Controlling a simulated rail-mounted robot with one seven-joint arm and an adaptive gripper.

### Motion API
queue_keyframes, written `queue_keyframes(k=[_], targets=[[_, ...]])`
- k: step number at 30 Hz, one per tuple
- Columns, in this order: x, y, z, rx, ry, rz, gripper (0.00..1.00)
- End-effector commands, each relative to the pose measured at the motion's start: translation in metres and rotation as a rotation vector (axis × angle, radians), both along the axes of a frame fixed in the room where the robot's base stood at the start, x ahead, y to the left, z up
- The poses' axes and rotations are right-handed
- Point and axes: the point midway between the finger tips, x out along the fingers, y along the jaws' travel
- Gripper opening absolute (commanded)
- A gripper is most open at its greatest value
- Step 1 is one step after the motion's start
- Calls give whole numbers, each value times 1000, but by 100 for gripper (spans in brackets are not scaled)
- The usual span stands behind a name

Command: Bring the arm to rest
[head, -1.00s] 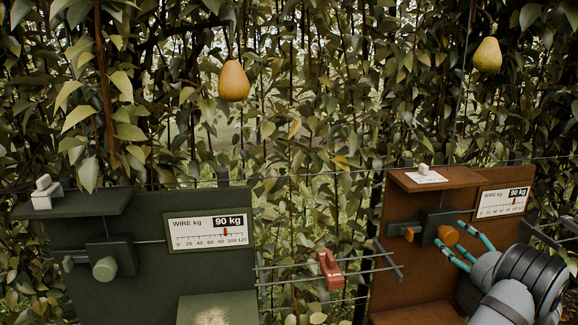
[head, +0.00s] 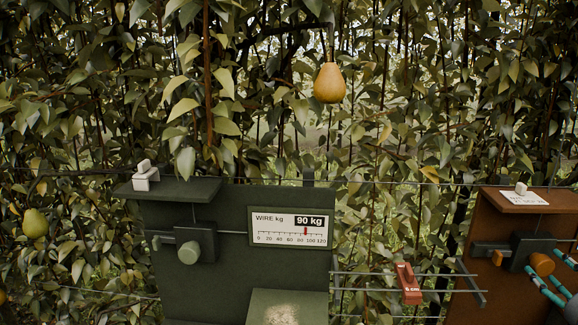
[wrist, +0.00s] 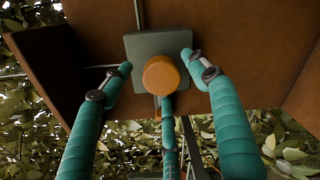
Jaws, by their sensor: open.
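My gripper (wrist: 157,62) has teal fingers and is open and empty in the wrist view. Its fingers are spread around the space in front of an orange knob (wrist: 161,76) on a grey block (wrist: 148,46), and I cannot tell if any finger touches it. In the head view, two teal fingertips (head: 548,276) show at the right edge, just below and right of the orange knob (head: 541,263).
The rust-brown panel (head: 470,290) stands at the right. A green panel (head: 200,285) has a wire gauge (head: 290,229) reading 90 kg and a pale green knob (head: 189,252). Rods with a red clip (head: 407,283) lie between the panels. Pears (head: 328,83) hang in the foliage.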

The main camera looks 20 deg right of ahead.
Motion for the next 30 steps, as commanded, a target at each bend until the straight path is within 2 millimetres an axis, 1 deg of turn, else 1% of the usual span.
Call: queue_keyframes(k=[1,3,13,14,15,27,29,30], targets=[[-11,2,0,1,0,-5,60],[-25,7,2,0,-1,-6,60],[-92,33,5,-1,-3,-7,60],[-76,32,4,-2,-1,7,60],[-67,28,3,-3,-2,6,60],[13,-4,-1,-2,0,4,60],[26,-8,-2,-2,1,4,60],[27,-11,-6,-24,8,-1,60]])
